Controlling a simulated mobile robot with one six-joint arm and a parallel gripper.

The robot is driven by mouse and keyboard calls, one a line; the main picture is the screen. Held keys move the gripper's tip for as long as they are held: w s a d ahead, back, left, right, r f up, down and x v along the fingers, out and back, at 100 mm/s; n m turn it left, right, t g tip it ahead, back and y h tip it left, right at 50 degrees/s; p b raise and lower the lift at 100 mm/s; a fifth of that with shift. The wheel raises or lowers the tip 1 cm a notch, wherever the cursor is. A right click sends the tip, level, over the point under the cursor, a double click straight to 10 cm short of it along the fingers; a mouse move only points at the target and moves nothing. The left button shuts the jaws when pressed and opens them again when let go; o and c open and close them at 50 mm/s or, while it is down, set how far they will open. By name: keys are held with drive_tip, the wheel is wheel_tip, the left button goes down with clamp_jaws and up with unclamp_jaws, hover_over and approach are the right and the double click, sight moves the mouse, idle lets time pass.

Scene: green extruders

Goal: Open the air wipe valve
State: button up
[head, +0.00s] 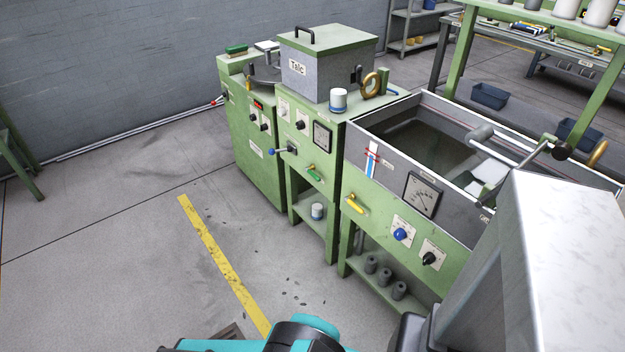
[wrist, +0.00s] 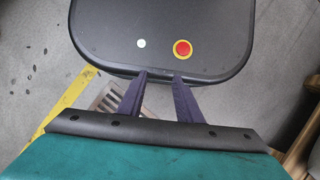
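Several controls on the green machine fronts could be the air wipe valve; their labels are too small to read. A yellow lever handle (head: 355,204) sits on the front of the right-hand tank unit. A green lever handle (head: 313,172) sits on the middle cabinet. A blue-ended lever (head: 273,152) sticks out at that cabinet's left side. My gripper (wrist: 160,77) shows in the wrist view with its two dark fingers apart and nothing between them. It points at my own base, away from the machines. The head view does not show the fingers.
The open grey tank (head: 462,213) has a gauge (head: 422,195), a blue knob (head: 400,234) and a black knob (head: 429,258) on its front. A box marked Talc (head: 310,75) stands behind. The floor left of the yellow line (head: 222,262) is clear.

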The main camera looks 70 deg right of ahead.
drive_tip(key=shift+a, duration=0.2)
drive_tip(key=w+d+f+t+h+b, duration=0.1)
drive_tip(key=w+d+t+h+b, duration=0.2)
drive_tip(key=w+d+b, duration=0.9)
drive_tip(key=w+d+r+m+t+h+b, duration=0.1)
drive_tip(key=w+d+r+h+b, duration=0.15)
drive_tip(key=d, duration=0.95)
drive_tip(key=w+d+r+t+h+b, duration=0.1)
drive_tip(key=w+d+r+h, duration=0.15)
drive_tip(key=d, duration=0.95)
drive_tip(key=s+d+r+h+b, duration=0.15)
drive_tip(key=d+r+b, duration=0.3)
drive_tip(key=d, duration=0.45)
drive_tip(key=s+d+r+h+b, duration=0.1)
drive_tip(key=d+r+h+b, duration=0.15)
drive_tip(key=d+r, duration=0.45)
drive_tip(key=s+d+r+m+g+h+b, duration=0.1)
drive_tip(key=s+d+r+g+h+b, duration=0.1)
drive_tip(key=s+d+r+b, duration=0.4)
drive_tip(key=s+d+r+h, duration=0.1)
drive_tip(key=s+d+r, duration=0.3)
drive_tip(key=d, duration=0.3)
drive_tip(key=shift+s+d+r+m+h+b, duration=0.2)
drive_tip(key=shift+d+m+h+b, duration=0.1)
drive_tip(key=shift+h+b, duration=0.1)
